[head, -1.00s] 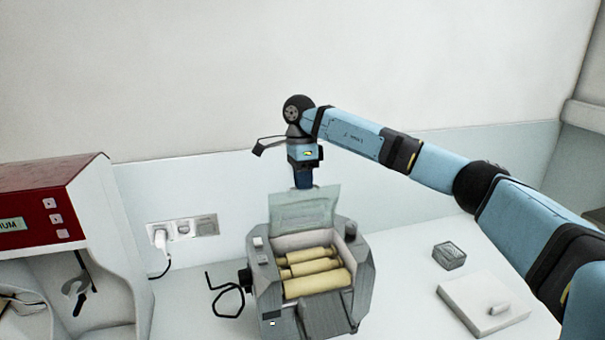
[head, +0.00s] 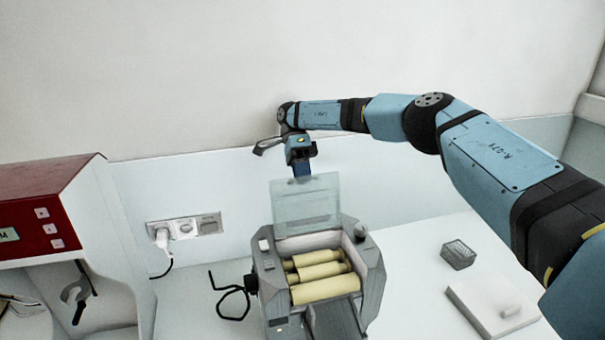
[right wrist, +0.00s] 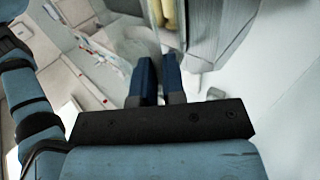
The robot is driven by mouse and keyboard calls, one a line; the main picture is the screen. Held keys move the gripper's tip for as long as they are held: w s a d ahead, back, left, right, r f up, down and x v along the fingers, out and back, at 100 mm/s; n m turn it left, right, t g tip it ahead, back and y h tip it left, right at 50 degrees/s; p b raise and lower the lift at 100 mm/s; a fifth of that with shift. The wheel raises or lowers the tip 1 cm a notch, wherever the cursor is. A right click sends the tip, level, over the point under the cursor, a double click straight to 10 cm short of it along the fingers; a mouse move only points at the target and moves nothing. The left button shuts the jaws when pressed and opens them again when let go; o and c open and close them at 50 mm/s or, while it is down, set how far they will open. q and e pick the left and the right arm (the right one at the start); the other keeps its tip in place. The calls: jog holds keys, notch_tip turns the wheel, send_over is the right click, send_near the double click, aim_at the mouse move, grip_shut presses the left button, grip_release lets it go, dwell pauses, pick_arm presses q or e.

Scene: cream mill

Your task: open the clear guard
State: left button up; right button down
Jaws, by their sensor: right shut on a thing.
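The clear guard (head: 306,207) is a see-through panel standing raised at the back of the grey mill (head: 372,285). The yellowish rollers (head: 322,275) below it lie uncovered. My right gripper (head: 301,178) comes down from above and is shut on the guard's upper edge. In the right wrist view the blue fingers of my right gripper (right wrist: 157,68) are close together beside the mill body (right wrist: 205,30); the thin guard between them is hard to make out. My left gripper is not in view.
A red and white machine (head: 45,215) stands at the left. A wall socket (head: 184,228) with a plugged cable is behind. A small dark box (head: 458,254) and a white slab (head: 482,312) lie right of the mill, with bare counter around them.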

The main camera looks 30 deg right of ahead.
jog(key=shift+w+f, duration=0.1)
jog(key=shift+f, duration=0.45)
jog(key=c, duration=1.2)
grip_release()
jog(key=shift+w, duration=0.15)
jog(key=shift+d+r, duration=0.15)
jog(key=shift+r, duration=0.15)
